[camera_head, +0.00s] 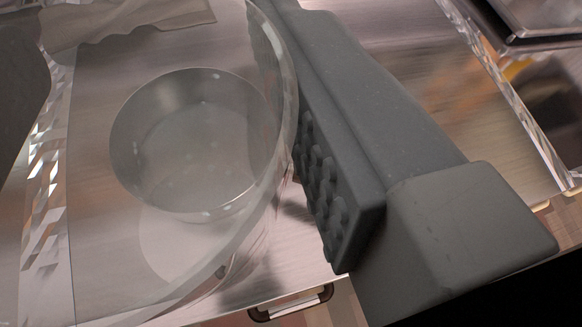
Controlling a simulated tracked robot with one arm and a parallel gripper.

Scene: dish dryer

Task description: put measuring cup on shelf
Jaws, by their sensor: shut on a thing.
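A large clear measuring cup (288,100) fills the left and middle of the view, its curved rim nearest to me. A grey round shape (190,145) shows through it; I cannot tell whether this is the cup's base or another thing beneath. My gripper (185,165) is shut on the cup. Its dark grey studded finger lies against the rim on the right, and a dark part, likely the other finger, shows at the left edge. A brushed metal surface (440,75) lies below; I cannot tell whether it is the shelf or how far below the cup is.
Glittering clear strips (45,170) edge the metal surface on the left and right. A dark-framed object (530,25) is at the top right. A dark handle (290,303) shows at the bottom middle.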

